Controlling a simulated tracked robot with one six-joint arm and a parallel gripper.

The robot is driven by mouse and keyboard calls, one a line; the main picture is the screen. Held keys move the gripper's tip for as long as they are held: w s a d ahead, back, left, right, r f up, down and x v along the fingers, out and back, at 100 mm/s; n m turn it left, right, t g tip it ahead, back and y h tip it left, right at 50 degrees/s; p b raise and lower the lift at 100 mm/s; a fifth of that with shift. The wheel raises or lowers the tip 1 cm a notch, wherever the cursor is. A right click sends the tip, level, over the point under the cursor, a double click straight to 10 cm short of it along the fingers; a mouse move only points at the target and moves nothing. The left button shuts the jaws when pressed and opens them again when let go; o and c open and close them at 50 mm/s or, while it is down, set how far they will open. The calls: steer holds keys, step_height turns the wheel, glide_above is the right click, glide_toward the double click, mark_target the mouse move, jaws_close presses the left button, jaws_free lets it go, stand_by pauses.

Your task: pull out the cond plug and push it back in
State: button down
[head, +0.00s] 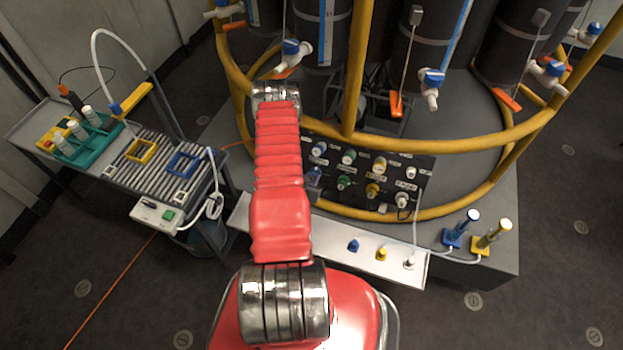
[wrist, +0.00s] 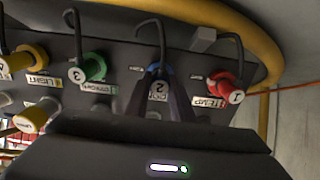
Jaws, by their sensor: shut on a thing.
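In the wrist view a row of numbered plugs sits on a dark panel (wrist: 115,52), seen upside down. My gripper (wrist: 160,98) is shut on the blue plug (wrist: 158,88) marked 2, with one dark finger on each side. The fingers cover most of the plug and its label, so I cannot read "cond" there. A black cable rises from the plug. I cannot tell whether it is fully seated. In the head view my red arm hides my gripper and the left part of the panel (head: 425,165).
The red TEMP plug (wrist: 226,86) and the green plug (wrist: 92,68) flank the blue one closely. A yellow plug (wrist: 25,60) is farther left. A yellow rail (head: 470,140) curves around the panel. A white shelf (head: 320,240) with small plugs lies in front.

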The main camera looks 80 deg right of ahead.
stand_by(0.3)
steer(key=c, duration=1.5)
jaws_free()
steer(key=shift+o, duration=0.2)
steer(key=v, duration=1.3)
steer(key=shift+a+r, duration=0.2)
steer(key=shift+a, duration=0.1)
steer(key=shift+w, duration=0.1)
